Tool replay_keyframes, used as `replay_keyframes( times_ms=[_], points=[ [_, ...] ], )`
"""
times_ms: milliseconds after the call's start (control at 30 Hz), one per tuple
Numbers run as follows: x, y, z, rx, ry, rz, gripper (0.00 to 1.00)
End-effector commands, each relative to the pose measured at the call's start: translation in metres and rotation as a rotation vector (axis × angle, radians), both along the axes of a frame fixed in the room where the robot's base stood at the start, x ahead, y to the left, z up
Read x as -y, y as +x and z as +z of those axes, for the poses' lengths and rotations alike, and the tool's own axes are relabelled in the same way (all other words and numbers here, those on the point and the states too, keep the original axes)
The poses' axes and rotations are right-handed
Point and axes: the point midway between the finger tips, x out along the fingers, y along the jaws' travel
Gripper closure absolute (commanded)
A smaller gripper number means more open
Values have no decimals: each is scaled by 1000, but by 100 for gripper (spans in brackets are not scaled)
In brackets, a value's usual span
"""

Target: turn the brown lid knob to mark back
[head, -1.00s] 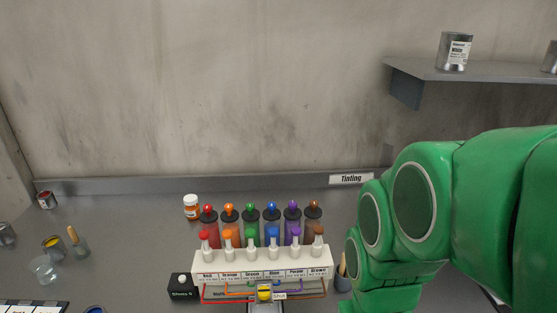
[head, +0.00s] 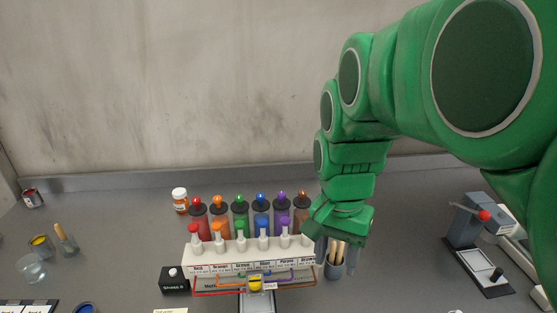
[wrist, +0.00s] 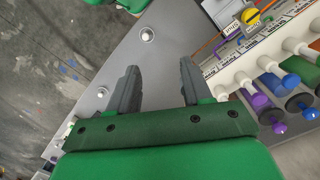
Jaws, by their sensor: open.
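The brown lid knob (head: 302,195) tops the dark lid of the brown canister (head: 300,215), at the right end of a row of coloured canisters. My gripper (head: 337,266) points down to the right of the white rack (head: 237,253), its fingers apart and empty. It covers the brown front nozzle in the head view. In the wrist view the open fingers (wrist: 157,82) are over bare grey bench, with the rack to their right. The purple (wrist: 280,127) and blue (wrist: 308,102) lid knobs show there; the brown one does not. Its marks are too small to read.
A cup of brushes (head: 336,271) stands behind my fingers. A yellow valve (head: 255,283) sits at the rack's front. An orange-labelled jar (head: 180,200) stands left of the canisters. A press-like device with a red knob (head: 483,215) stands at right. Bench between is clear.

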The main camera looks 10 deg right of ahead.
Motion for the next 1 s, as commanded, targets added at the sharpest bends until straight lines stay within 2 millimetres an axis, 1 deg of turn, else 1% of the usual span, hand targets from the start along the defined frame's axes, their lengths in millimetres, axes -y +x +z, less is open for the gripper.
replay_keyframes(
  times_ms=[33, 100, 167, 200, 267, 500, 700, 800, 900, 1000],
  points=[
    [0, 15, 4, 6, -6, -58, 51],
    [-1, 35, 10, 11, -15, -149, 51],
    [-2, 50, 15, 18, -22, -228, 51],
    [-2, 62, 18, 24, -27, -281, 51],
    [-3, 77, 22, 27, -34, -358, 51],
    [-6, 143, 37, 59, -51, -672, 51],
    [-9, 193, 43, 73, -62, -931, 51],
    [-11, 215, 46, 82, -63, -1041, 51],
    [-12, 230, 47, 87, -63, -1126, 51],
    [-13, 240, 48, 90, -63, -1178, 51]
  ],
)
